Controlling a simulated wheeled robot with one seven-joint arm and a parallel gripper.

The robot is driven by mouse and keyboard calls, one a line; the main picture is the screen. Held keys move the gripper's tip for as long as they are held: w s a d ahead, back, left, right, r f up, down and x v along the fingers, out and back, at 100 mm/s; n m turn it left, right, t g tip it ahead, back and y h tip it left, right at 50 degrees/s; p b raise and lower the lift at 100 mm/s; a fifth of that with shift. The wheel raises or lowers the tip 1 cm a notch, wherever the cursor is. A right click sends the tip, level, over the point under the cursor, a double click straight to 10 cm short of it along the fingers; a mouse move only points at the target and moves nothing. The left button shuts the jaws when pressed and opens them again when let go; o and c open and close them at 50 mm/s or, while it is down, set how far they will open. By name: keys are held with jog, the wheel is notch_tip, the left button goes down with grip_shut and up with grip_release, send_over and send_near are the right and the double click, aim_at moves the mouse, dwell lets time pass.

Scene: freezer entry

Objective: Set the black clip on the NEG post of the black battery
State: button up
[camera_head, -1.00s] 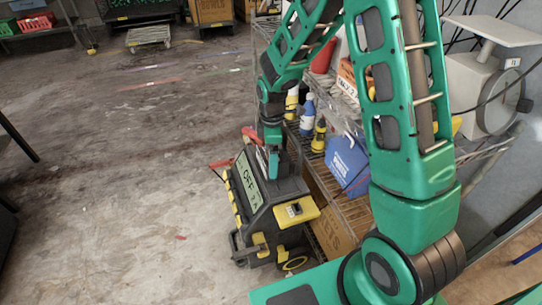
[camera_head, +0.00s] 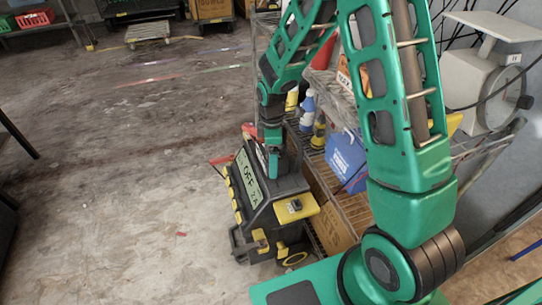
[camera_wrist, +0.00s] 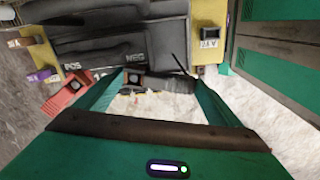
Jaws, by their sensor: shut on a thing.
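My gripper (camera_wrist: 157,84) is shut on the black clip (camera_wrist: 172,83), which shows as a dark shape between the green fingers in the wrist view. Just beyond it is the dark charger body, with POS and NEG labels. The red clip (camera_wrist: 66,93) sits left of the fingers, near the POS label. In the head view the charger (camera_head: 262,212) is a black and yellow unit on the floor, its display reading OFF.
A wire shelf stands right of the charger, with a blue box (camera_head: 345,158), bottles (camera_head: 307,112) and a cardboard box (camera_head: 335,228). A grey scale (camera_head: 487,85) stands at the right. The floor left of the charger is clear.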

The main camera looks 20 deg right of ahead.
jog(key=o, duration=1)
notch_tip(320, 180, up, 11)
jog(key=shift+w+f, duration=0.1)
jog(key=shift+f, duration=0.05)
